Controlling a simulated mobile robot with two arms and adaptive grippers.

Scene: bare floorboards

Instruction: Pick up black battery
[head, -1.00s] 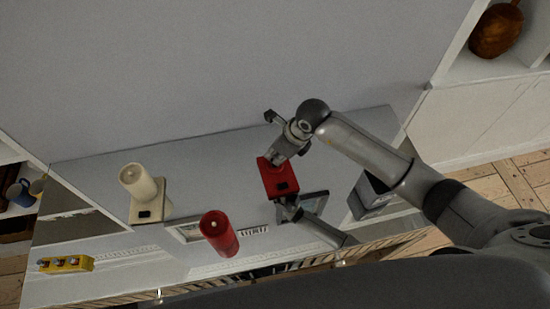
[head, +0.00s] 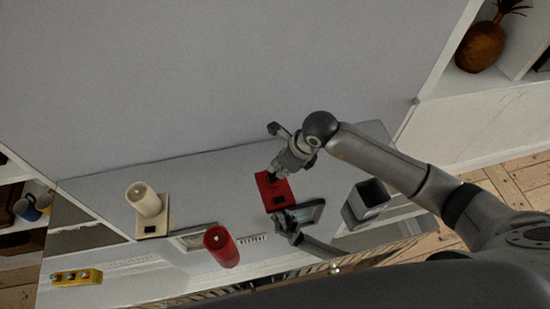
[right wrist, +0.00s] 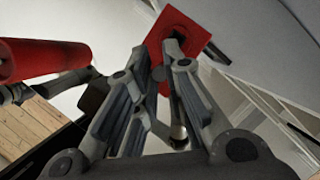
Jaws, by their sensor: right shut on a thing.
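A red flat base (head: 279,202) lies on the glossy grey table, with a dark patch on its lower part; it also shows in the right wrist view (right wrist: 205,34). My right gripper (head: 272,177) comes down at the upper end of this base, its fingers close together. A small black piece, seemingly the black battery (head: 271,178), shows at the fingertips against the red base; most of it is hidden. In the right wrist view the fingertips (right wrist: 178,46) sit close together over the red base. I cannot tell whether the piece is clear of the base. My left gripper is not in view.
A red cylinder (head: 222,247) and a cream cylinder on a cream base (head: 145,200) stand to the left. A yellow block (head: 76,277) lies farther left, a grey bin (head: 366,203) to the right. The glossy table mirrors my arm. A grey wall rises behind.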

